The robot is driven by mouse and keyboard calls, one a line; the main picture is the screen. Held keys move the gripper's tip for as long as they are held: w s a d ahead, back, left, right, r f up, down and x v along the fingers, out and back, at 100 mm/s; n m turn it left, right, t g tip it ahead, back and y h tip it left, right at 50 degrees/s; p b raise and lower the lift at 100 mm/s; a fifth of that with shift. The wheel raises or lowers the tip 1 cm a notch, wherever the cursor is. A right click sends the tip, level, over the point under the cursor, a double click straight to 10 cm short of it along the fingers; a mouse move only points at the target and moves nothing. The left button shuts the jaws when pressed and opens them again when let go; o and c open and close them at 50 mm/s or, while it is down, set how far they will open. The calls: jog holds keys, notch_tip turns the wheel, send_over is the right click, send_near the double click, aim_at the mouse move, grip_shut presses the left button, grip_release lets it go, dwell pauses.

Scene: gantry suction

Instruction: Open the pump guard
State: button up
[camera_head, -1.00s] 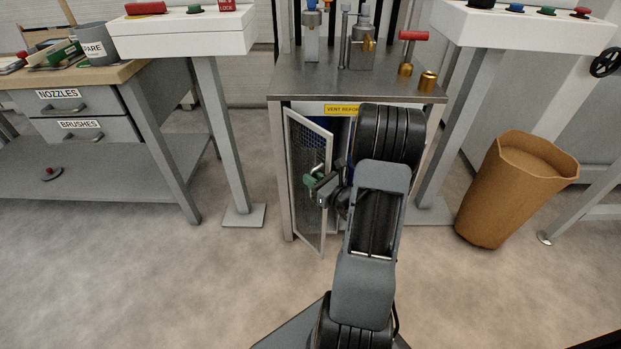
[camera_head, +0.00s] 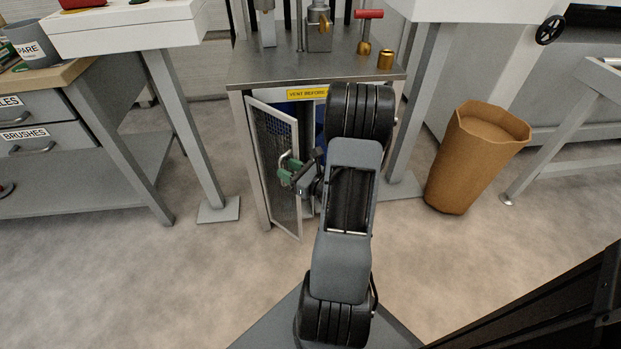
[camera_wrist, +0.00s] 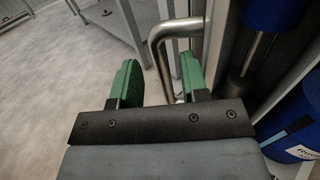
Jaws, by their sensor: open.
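The pump guard (camera_head: 274,165) is a mesh door in a pale frame under the steel bench, hinged at its left side. It stands ajar, swung out toward me. Its bent metal handle (camera_wrist: 171,58) shows in the wrist view and partly in the head view. My gripper (camera_head: 290,170) has green finger pads and is open at the guard's handle. In the wrist view my gripper (camera_wrist: 158,82) has its two pads apart, with the handle's bar between them, nearer the right pad. I cannot tell whether a pad touches it.
Blue pump parts (camera_wrist: 294,125) show inside the cabinet, right of the handle. The steel bench (camera_head: 300,66) is above. A white console leg (camera_head: 186,130) stands to the left, and a brown bin (camera_head: 476,160) to the right. The floor in front is clear.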

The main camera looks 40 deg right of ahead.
jog(key=p+v, duration=0.1)
jog(key=v, duration=1)
jog(key=shift+p, duration=0.4)
